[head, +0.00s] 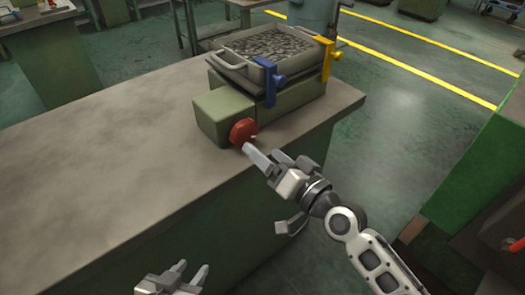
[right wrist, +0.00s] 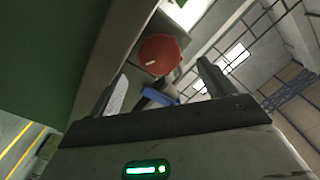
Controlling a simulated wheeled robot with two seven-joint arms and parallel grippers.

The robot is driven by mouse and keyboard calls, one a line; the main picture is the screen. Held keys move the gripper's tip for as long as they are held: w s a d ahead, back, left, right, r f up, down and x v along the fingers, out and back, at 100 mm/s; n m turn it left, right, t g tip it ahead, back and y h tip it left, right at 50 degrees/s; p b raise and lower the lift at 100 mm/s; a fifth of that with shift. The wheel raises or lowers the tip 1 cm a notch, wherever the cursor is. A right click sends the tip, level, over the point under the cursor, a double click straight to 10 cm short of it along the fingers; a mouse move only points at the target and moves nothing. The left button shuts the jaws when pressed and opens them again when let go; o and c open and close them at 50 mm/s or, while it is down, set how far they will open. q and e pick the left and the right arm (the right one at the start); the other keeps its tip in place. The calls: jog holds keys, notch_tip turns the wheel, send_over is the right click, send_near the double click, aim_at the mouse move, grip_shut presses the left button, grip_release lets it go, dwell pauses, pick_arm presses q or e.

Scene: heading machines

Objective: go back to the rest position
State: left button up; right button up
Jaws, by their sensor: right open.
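My right gripper (head: 281,157) is open at the front edge of the workbench. One finger reaches close to the red round knob (head: 243,131) on the green box (head: 222,114); I cannot tell whether they touch. In the right wrist view the red knob (right wrist: 160,55) shows beyond the gap between the two spread fingers of the right gripper (right wrist: 160,80), with nothing held between them. My left gripper (head: 192,267) is low at the bottom edge of the head view, in front of the bench. Its fingers are apart and empty; its arm is out of frame.
The grey-topped workbench (head: 110,150) is mostly bare on the left. On it a metal tray of small parts (head: 235,60) sits on a green machine with a blue clamp (head: 269,82) and a yellow clamp (head: 325,58). A green machine (head: 480,175) stands at the right, with open floor between.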

jog(key=shift+s+d+r, duration=0.1)
jog(key=shift+s+d, duration=0.2)
jog(key=shift+s, duration=0.05)
jog(key=s+d+f+n+g+h, duration=0.1)
jog(key=s+d+f+h, duration=0.3)
jog(key=s+f, duration=0.4)
jog(key=s+d+f+n+g+h, duration=0.1)
jog(key=s+d+f+g+h, duration=0.1)
jog(key=s+d+f+h, duration=0.2)
jog(key=s+d+f, duration=0.3)
jog(key=s, duration=0.2)
jog(key=shift+f+n+g, duration=0.3)
jog(key=shift+f+n, duration=0.05)
jog(key=shift+n, duration=0.05)
